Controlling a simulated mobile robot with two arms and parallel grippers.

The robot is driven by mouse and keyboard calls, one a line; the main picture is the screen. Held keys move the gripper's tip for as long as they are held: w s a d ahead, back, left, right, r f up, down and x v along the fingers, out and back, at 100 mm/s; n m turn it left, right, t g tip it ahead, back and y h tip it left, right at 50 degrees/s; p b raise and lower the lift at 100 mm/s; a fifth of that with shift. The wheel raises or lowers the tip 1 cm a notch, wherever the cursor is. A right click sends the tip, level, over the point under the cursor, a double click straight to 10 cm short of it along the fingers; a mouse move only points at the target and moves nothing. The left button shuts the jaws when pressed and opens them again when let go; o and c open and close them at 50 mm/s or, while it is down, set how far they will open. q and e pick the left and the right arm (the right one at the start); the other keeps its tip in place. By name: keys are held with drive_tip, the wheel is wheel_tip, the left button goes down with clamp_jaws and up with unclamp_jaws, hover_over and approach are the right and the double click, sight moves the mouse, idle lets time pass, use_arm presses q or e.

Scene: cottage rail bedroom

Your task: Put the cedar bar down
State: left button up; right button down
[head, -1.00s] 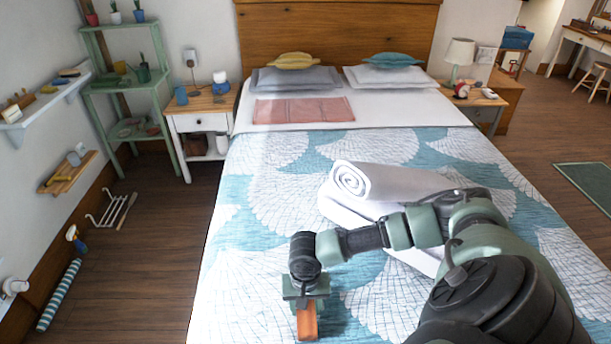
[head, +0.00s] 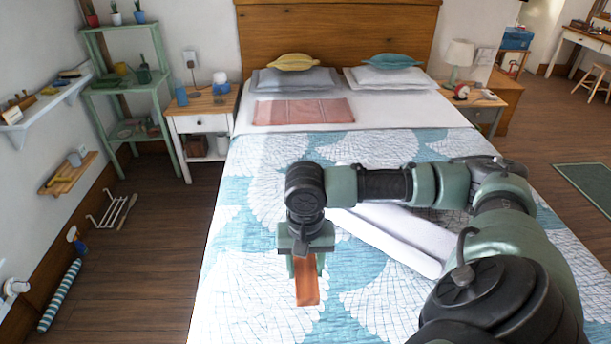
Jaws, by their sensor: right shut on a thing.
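The cedar bar (head: 307,286) is an orange-brown block that hangs below my right gripper (head: 306,262) in the head view. My right gripper is shut on its upper end and points down over the near part of the bed (head: 250,278). I cannot tell whether the bar's lower end touches the quilt or is above it. My left gripper does not show.
White rolled towels (head: 400,240) lie on the bed, partly hidden behind my right arm. A pink folded cloth (head: 303,111) lies farther up. Left of the bed stand a nightstand (head: 199,124) and a green shelf (head: 127,98). The quilt's near left part is clear.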

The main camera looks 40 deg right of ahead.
drive_tip(key=shift+r, duration=0.8)
drive_tip(key=a+r+n, duration=0.7)
drive_tip(key=a+n, duration=0.1)
drive_tip(key=a, duration=0.5)
drive_tip(key=shift+s+a, duration=0.15)
drive_tip(key=shift+s, duration=0.05)
drive_tip(key=shift+f, duration=0.1)
